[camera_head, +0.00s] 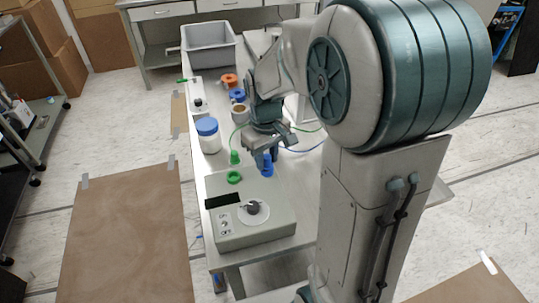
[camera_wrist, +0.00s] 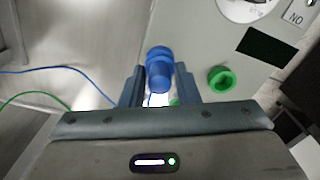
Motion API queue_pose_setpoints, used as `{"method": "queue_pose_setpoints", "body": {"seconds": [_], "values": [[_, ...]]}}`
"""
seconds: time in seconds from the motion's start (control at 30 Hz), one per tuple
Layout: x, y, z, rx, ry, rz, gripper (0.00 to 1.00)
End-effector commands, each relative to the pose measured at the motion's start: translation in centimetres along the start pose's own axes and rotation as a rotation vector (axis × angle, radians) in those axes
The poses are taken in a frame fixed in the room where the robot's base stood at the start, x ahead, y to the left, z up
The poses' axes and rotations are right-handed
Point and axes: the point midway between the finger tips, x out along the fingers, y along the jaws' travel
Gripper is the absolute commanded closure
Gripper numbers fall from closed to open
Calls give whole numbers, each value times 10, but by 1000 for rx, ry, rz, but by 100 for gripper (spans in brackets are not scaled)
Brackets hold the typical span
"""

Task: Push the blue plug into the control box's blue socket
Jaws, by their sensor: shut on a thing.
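My gripper (camera_head: 262,158) is shut on the blue plug (camera_head: 267,168), at the far right corner of the grey control box (camera_head: 228,235). In the wrist view, the plug (camera_wrist: 160,78) sits between the two fingers of my gripper (camera_wrist: 160,72). A wider blue ring shows just beyond the plug there and looks like the blue socket (camera_wrist: 157,51). The plug overlaps it in view; whether it is inside, and how deep, I cannot tell. The green socket (camera_wrist: 221,80) is beside it on the box. A blue cable (camera_wrist: 60,70) trails left in the wrist view.
A green plug (camera_head: 235,157) stands near the box's far edge. A jar with a blue lid (camera_head: 208,137) stands behind the box. Orange and blue rings (camera_head: 230,80) and a grey bin (camera_head: 208,47) are farther back. The box has a dial (camera_head: 253,208).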

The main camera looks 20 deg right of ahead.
Motion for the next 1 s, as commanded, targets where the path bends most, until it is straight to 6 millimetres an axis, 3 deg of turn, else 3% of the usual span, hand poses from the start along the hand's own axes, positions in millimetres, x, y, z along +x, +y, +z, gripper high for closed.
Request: {"method": "queue_pose_setpoints", "body": {"seconds": [1.0], "values": [[6, 0, 0, 0, 0, 0, 94]]}}
